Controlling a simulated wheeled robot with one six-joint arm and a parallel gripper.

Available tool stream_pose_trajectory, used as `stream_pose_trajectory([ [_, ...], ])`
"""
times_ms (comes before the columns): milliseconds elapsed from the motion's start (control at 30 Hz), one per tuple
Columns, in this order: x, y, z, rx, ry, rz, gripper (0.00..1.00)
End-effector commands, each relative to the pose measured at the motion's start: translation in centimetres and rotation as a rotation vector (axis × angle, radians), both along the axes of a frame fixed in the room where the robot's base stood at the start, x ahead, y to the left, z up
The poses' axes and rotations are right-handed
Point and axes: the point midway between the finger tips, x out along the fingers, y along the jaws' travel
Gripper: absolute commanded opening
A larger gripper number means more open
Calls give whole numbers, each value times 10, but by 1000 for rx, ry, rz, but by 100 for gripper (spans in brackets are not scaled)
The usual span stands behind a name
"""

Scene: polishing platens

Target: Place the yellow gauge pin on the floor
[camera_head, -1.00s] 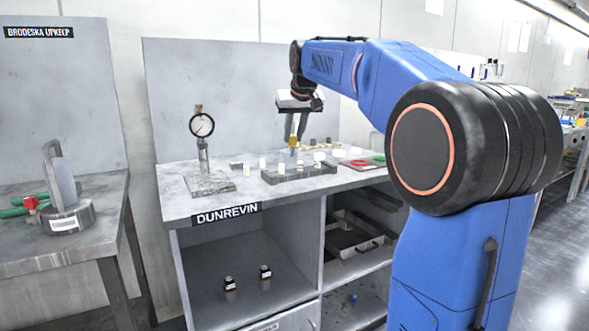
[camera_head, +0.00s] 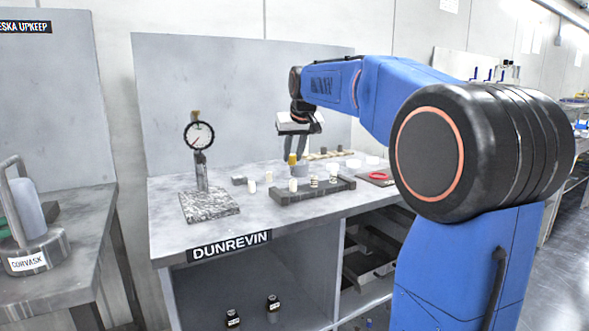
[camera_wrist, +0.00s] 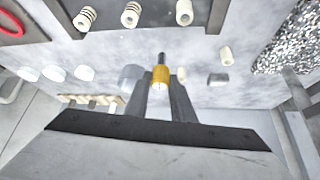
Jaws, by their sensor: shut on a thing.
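The yellow gauge pin (camera_wrist: 161,75) is between the fingertips of my gripper (camera_wrist: 162,84) in the wrist view, with its dark tip pointing away from the gripper. In the head view the yellow pin (camera_head: 292,159) shows at the lower end of my gripper (camera_head: 294,155), which is shut on it. The gripper hangs above the DUNREVIN bench, behind the dark grey block. The pin appears held above the bench top, though the exact gap is hard to tell. Open floor (camera_head: 560,240) shows at the far right of the head view.
The bench (camera_head: 170,215) bears a dial gauge on a stone base (camera_head: 208,206), a dark grey block (camera_head: 285,196) with pale pieces, several loose pale cylinders, and a red ring (camera_head: 378,176). Dark bottles (camera_head: 273,303) stand below. Another bench (camera_head: 85,215) is at left.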

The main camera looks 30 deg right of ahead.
Motion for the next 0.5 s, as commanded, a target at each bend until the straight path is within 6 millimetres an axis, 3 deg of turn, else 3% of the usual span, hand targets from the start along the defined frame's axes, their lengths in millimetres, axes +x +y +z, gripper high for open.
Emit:
stream_pose_trajectory([
  [167,0,0,-11,0,1,0,0],
  [400,-1,0,-41,0,1,0,0],
  [500,0,0,-44,0,-2,0,0],
])
